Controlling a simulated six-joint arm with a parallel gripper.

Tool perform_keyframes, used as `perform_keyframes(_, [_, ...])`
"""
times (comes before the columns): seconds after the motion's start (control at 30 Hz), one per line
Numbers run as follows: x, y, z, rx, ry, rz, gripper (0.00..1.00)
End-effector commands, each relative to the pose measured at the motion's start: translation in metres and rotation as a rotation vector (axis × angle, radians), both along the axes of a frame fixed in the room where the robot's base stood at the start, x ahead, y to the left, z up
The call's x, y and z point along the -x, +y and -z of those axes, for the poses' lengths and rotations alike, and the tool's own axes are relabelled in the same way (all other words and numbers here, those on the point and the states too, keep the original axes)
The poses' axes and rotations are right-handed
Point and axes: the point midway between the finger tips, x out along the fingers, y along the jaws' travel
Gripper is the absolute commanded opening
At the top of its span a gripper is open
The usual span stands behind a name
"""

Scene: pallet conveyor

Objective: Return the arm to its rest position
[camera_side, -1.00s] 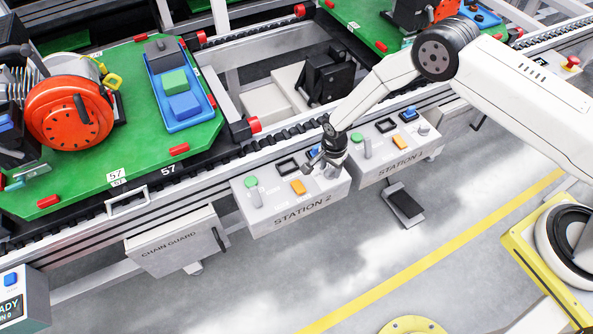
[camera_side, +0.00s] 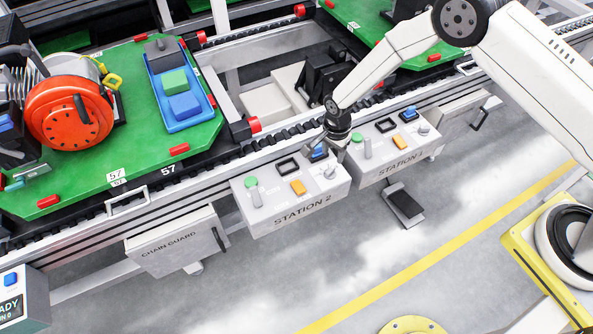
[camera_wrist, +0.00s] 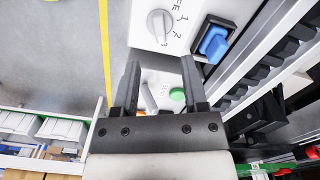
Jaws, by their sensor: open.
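My gripper (camera_wrist: 160,82) is open and empty in the wrist view, its two dark fingers apart. In the side view my gripper (camera_side: 338,142) hangs beside the right end of the Station 2 box, near the gap to the Station 1 box. The Station 2 box (camera_side: 282,214) carries a green button (camera_side: 251,182), an orange button (camera_side: 298,187), a blue switch (camera_side: 318,152) and a grey knob (camera_side: 330,172). In the wrist view the knob (camera_wrist: 160,26) and blue switch (camera_wrist: 213,44) lie beyond the fingertips. A green button (camera_wrist: 177,95) shows between the fingers.
The Station 1 box (camera_side: 392,158) stands close to the right of Station 2. The conveyor rail (camera_side: 215,155) runs behind the boxes. A green pallet (camera_side: 140,150) carries an orange reel (camera_side: 70,112) and a blue tray (camera_side: 205,118).

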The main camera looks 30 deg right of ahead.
Motion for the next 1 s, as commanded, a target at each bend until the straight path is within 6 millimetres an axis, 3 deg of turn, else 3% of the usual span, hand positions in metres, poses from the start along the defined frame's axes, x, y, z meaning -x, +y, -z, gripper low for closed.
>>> perform_keyframes(0.67, [0.0,-0.002,-0.014,-0.001,-0.005,-0.018,0.56])
perform_keyframes(0.87, [0.003,-0.012,-0.041,-0.004,-0.022,-0.102,0.56])
perform_keyframes(1.0, [0.009,-0.025,-0.071,-0.005,-0.042,-0.2,0.56])
